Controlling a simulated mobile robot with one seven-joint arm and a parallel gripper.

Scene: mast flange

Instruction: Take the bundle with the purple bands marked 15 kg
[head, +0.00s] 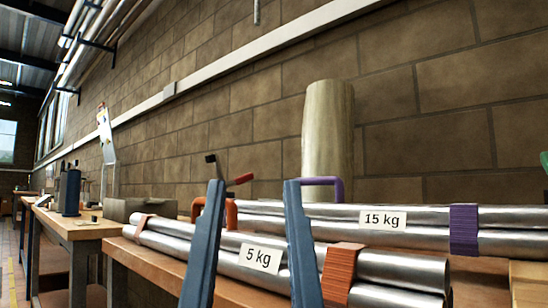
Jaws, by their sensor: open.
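The bundle marked 15 kg (383,219) is a set of long shiny metal tubes lying on the bench at the right, in the back row. A wide purple band (464,230) wraps it at the right, and a purple handle (322,182) rises near its middle, partly hidden by my right finger. In front lies a similar bundle marked 5 kg (259,257), with orange-red bands. My gripper (253,183) is open, its two blue-grey fingers pointing up and apart. They overlap both bundles in the picture, and I see nothing held between them. Contact cannot be told.
A pale upright cylinder (327,130) stands behind the tubes, near the brick wall (430,110). Further benches with a dark blue cylinder (71,192) recede at the left.

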